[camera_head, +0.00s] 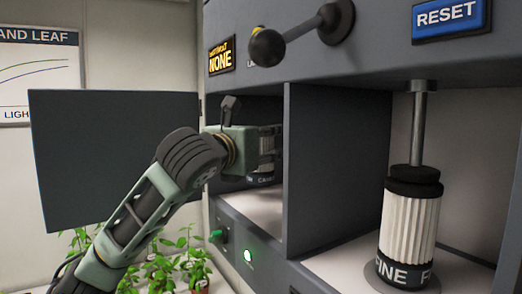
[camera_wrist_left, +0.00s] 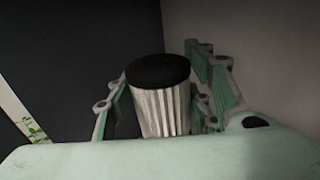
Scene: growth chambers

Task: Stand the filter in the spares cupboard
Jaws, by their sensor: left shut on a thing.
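My left gripper (camera_head: 262,140) reaches into the open left compartment (camera_head: 262,205) of the grey cabinet. It is shut on a pleated white filter with a dark label band (camera_head: 262,178), mostly hidden behind the fingers. In the left wrist view the filter (camera_wrist_left: 160,110) stands upright between the green fingers, its black cap on top. I cannot tell whether its base touches the compartment floor. Another filter (camera_head: 408,228), white and pleated with a label starting "FINE", stands upright under a metal rod in the right compartment. My right gripper is not in view.
A dark door panel (camera_head: 115,160) stands open left of the compartment, behind my arm. A grey divider (camera_head: 335,170) separates the two compartments. A black-knobbed lever (camera_head: 268,47) and a blue RESET button (camera_head: 449,18) are above.

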